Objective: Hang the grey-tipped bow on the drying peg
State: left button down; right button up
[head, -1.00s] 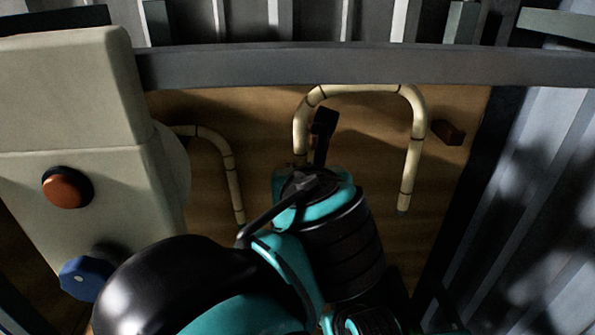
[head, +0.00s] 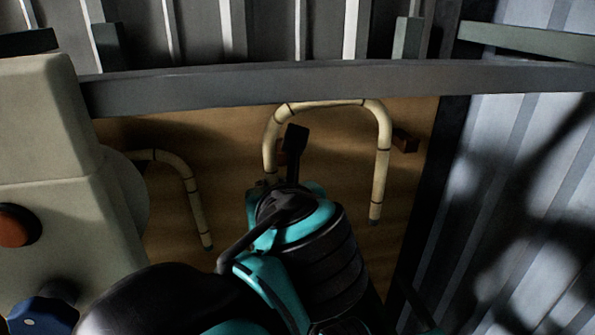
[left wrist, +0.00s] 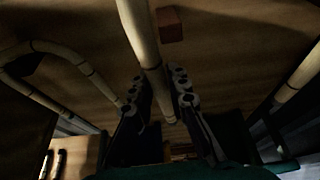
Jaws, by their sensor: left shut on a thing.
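A pale, U-shaped bow with dark bands (head: 383,150) is upside down in front of the brown board, its two legs hanging. The tip of its right leg looks dark grey. My left gripper (head: 293,150) is at its left leg. In the left wrist view my left gripper (left wrist: 160,98) is shut on that leg of the bow (left wrist: 140,35), which runs between the fingers. A reddish-brown peg (head: 404,140) sits just right of the bow's right leg. Another reddish peg (head: 281,157) is partly hidden behind my gripper. My right gripper is out of view.
A second pale bow (head: 190,180) hangs at the left, partly behind a cream machine (head: 45,140) with an orange button (head: 15,227) and a blue knob (head: 45,312). A grey rail (head: 270,80) crosses above the bows. Corrugated metal wall (head: 520,200) stands at the right.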

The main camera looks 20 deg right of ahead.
aim_at(380, 212)
pick_arm(q)
jog(key=s+d+f, duration=0.1)
jog(key=d+f, duration=0.1)
jog(key=d, duration=0.4)
jog(key=s+d+f+p, duration=0.1)
jog(key=s+d+f, duration=0.1)
jog(key=d, duration=0.4)
jog(key=s+d+f, duration=0.1)
jog(key=d+f, duration=0.3)
jog(key=d, duration=0.2)
jog(key=shift+s+d+p, duration=0.25)
jog(key=shift+d+p, duration=0.05)
jog(key=shift+p, duration=0.1)
jog(key=shift+x, duration=0.95)
jog(key=shift+w+d+r+b+x, duration=0.15)
jog(key=shift+r+x, duration=0.2)
jog(key=shift+x, duration=1.15)
jog(key=shift+w+r+b+x, duration=0.1)
jog(key=shift+r+x, duration=0.25)
jog(key=shift+x, duration=1.1)
jog(key=shift+w+d+r+b+x, duration=0.15)
jog(key=shift+r+x, duration=0.15)
jog(key=shift+x, duration=1.2)
jog(key=shift+a, duration=0.1)
